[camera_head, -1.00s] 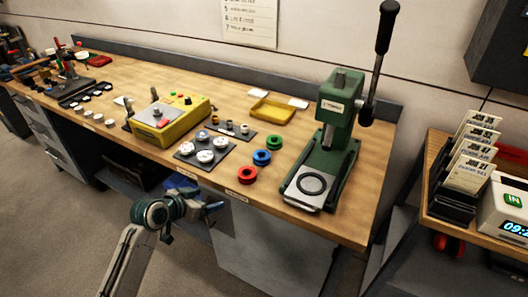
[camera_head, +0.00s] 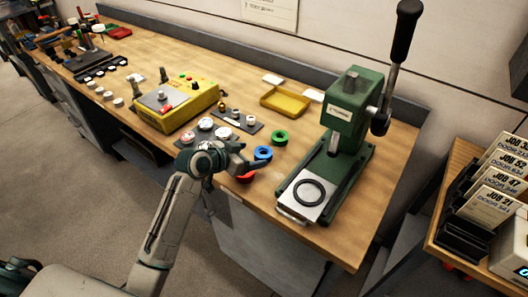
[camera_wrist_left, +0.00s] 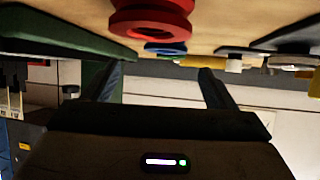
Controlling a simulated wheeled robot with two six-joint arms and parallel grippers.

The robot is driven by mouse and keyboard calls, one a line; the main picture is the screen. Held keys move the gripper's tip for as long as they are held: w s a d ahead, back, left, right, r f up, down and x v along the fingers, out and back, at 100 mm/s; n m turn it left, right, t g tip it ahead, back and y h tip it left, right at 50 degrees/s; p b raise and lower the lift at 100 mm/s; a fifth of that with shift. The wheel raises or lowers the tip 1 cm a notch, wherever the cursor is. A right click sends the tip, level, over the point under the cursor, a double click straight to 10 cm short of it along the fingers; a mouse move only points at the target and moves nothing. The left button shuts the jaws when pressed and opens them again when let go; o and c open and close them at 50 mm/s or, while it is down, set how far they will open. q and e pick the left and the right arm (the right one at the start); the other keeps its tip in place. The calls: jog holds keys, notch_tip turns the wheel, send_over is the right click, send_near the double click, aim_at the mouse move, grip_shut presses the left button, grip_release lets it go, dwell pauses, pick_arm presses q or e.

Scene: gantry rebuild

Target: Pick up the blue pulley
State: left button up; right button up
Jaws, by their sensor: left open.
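The blue pulley (camera_head: 262,153) lies on the workbench, between the green pulley (camera_head: 280,137) behind it and the red pulley (camera_head: 246,177) in front. My left gripper (camera_head: 248,163) is open and empty at the bench's front edge, close to the red and blue pulleys, and hides part of the red one. In the left wrist view, which looks upside down, the red pulley (camera_wrist_left: 150,22) is near and large. The blue pulley (camera_wrist_left: 165,48) shows small beyond it, partly covered. The open fingers (camera_wrist_left: 162,80) have nothing between them. My right gripper is not in view.
A green press (camera_head: 340,130) with a long lever and a black ring on its plate stands to the right. A yellow tray (camera_head: 285,107) lies behind the pulleys. A yellow tester box (camera_head: 175,105) and a dark mat with white parts lie to the left.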

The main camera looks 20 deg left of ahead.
aim_at(265, 152)
pick_arm(q)
jog(key=shift+w+d+f, duration=0.1)
jog(key=shift+w+d, duration=0.05)
jog(key=shift+w, duration=0.15)
jog(key=x, duration=0.1)
jog(key=p+x, duration=0.1)
jog(key=x, duration=0.1)
jog(key=p+x, duration=0.1)
jog(key=shift+w+f, duration=0.3)
jog(key=shift+w, duration=0.1)
jog(key=shift+w+f, duration=0.25)
jog(key=shift+c, duration=0.2)
jog(key=c, duration=1.1)
